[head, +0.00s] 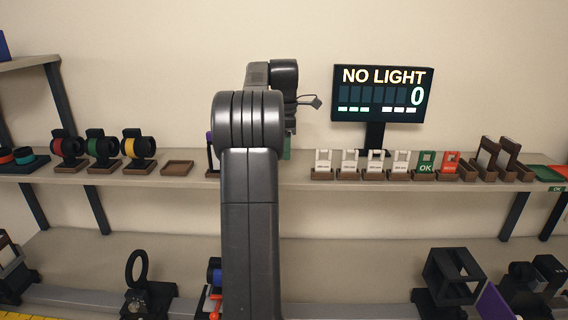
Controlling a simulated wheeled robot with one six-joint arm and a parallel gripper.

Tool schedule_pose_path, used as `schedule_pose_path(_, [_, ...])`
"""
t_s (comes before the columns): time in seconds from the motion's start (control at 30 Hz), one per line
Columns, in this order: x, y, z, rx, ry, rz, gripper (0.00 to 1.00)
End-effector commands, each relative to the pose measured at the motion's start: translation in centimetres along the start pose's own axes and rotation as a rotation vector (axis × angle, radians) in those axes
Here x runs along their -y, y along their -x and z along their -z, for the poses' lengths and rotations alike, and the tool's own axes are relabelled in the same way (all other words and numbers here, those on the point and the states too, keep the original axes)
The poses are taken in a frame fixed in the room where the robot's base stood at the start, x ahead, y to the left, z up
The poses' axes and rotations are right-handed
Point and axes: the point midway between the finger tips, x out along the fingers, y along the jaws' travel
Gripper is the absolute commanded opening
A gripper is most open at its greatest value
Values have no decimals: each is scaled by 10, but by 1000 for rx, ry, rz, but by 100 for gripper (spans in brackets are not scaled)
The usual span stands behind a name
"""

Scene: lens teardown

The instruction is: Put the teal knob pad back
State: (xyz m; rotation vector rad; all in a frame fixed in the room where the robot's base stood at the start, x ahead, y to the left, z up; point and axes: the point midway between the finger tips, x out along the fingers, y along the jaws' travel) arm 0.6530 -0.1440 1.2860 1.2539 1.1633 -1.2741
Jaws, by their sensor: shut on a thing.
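My arm rises through the middle of the head view and bends away at the top, with its dark wrist (290,118) pointing down toward the upper shelf. The arm's own links hide my gripper's fingertips and whatever is between them. A small teal-green patch (287,148) shows just below the wrist, at the arm's right edge. I cannot tell what it is, or whether it is held or stands on the shelf. A teal ring-shaped piece (24,155) sits on a dark tray (38,163) at the far left. I cannot tell whether either is the knob pad.
Red, green and yellow-marked rings (137,147) stand on the upper shelf (215,183), left of my arm, beside an empty brown tray (177,168). Several cards in holders (349,164) stand to the right. A screen (382,93) reads "NO LIGHT" and 0. Black fixtures (452,280) stand below.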

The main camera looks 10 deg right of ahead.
Motion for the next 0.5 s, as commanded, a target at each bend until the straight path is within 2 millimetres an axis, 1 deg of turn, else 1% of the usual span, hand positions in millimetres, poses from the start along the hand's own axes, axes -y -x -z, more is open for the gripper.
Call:
schedule_pose_path(0.17, [0,-17,0,0,0,3,17])
schedule_pose_path(0.33, [0,-42,1,0,0,2,17])
schedule_pose_path(0.4, [0,-48,1,0,0,2,17])
schedule_pose_path(0.5, [0,-50,1,0,0,-1,17])
